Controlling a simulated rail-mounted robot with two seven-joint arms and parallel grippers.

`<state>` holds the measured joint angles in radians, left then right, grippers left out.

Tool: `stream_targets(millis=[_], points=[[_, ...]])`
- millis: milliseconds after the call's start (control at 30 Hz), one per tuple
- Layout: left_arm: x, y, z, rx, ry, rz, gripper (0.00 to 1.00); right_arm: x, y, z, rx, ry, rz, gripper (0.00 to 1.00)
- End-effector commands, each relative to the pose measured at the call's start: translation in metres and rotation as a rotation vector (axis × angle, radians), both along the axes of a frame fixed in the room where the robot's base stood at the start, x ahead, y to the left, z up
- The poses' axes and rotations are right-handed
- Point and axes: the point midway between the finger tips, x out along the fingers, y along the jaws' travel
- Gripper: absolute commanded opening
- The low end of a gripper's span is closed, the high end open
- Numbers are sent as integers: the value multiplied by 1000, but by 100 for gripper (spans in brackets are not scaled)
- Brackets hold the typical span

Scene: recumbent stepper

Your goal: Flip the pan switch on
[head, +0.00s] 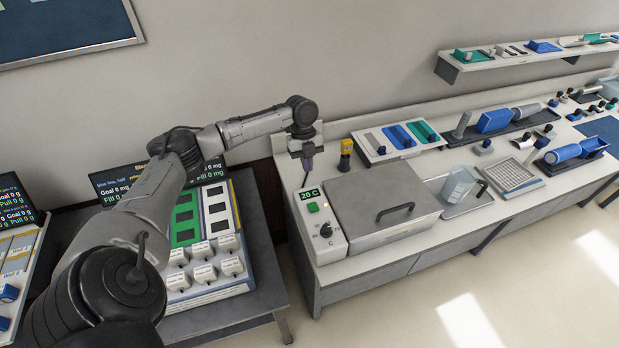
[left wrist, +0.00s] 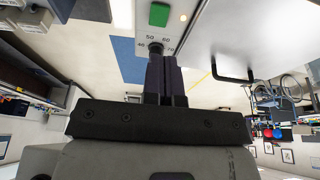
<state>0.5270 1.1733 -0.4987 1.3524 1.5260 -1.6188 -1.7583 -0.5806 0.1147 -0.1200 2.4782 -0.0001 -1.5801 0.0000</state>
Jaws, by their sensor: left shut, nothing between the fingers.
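The control panel (head: 319,222) stands at the left end of the white bench, attached to the pan (head: 383,207), a grey metal box with a lid and dark handle. The green switch (head: 313,207) sits on the panel below a display reading 20 C. It also shows at the top of the left wrist view (left wrist: 159,14). Whether it is on cannot be told. My left gripper (head: 308,167) is shut and empty, pointing down above the panel's back end, apart from the switch. In the left wrist view, its fingers (left wrist: 166,60) partly cover the dial. My right gripper is out of view.
A yellow-topped object (head: 346,152) stands close right of my left gripper. A tray of coloured blocks (head: 398,140) lies behind the pan.

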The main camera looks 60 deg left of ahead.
Motion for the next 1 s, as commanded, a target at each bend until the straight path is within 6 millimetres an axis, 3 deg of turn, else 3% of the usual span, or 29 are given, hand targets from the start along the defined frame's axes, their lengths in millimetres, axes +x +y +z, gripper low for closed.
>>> stream_targets(millis=[233, 1000], points=[[1, 7, 11, 0, 0, -1, 0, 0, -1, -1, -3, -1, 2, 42], [1, 7, 11, 1, 7, 20, 0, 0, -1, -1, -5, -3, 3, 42]])
